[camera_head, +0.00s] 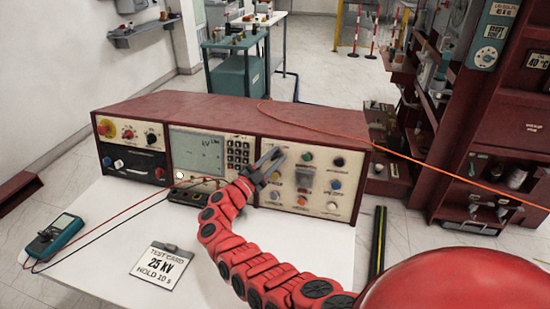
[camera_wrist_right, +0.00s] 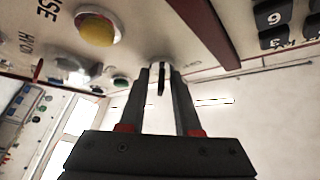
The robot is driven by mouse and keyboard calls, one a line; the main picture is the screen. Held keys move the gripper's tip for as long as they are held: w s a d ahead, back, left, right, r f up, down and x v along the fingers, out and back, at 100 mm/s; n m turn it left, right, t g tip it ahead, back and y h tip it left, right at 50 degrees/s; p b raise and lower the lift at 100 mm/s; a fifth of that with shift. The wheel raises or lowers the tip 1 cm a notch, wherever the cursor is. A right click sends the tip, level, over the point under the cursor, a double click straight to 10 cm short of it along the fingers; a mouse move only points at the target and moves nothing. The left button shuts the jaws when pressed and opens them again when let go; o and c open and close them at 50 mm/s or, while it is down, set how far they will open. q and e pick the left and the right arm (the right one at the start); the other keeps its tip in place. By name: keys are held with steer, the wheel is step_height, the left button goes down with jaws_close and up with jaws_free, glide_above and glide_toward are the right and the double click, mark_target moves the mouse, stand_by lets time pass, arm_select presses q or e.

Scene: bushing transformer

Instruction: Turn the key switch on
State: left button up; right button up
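The key switch (camera_wrist_right: 161,77) shows in the right wrist view as a pale round collar with a thin dark key sticking out of it. My right gripper (camera_wrist_right: 160,72) has its two dark fingers apart, one on each side of the key, with light gaps between key and fingers. In the head view my right gripper (camera_head: 278,154) is at the left part of the console's right-hand panel (camera_head: 317,180), and it hides the key switch there. The key's exact turn angle is hard to read. My left gripper is not in view.
The red-topped console (camera_head: 200,112) stands on a white table (camera_head: 110,215). A yellow button (camera_wrist_right: 96,29) and a keypad (camera_wrist_right: 275,20) are close to the gripper. A teal meter (camera_head: 52,236) and a test card (camera_head: 164,265) lie in front. An orange cable (camera_head: 400,155) crosses the console top.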

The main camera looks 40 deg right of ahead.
stand_by(0.3)
steer(key=b+v, duration=0.3)
steer(key=v, duration=1.4)
steer(key=shift+a, duration=0.2)
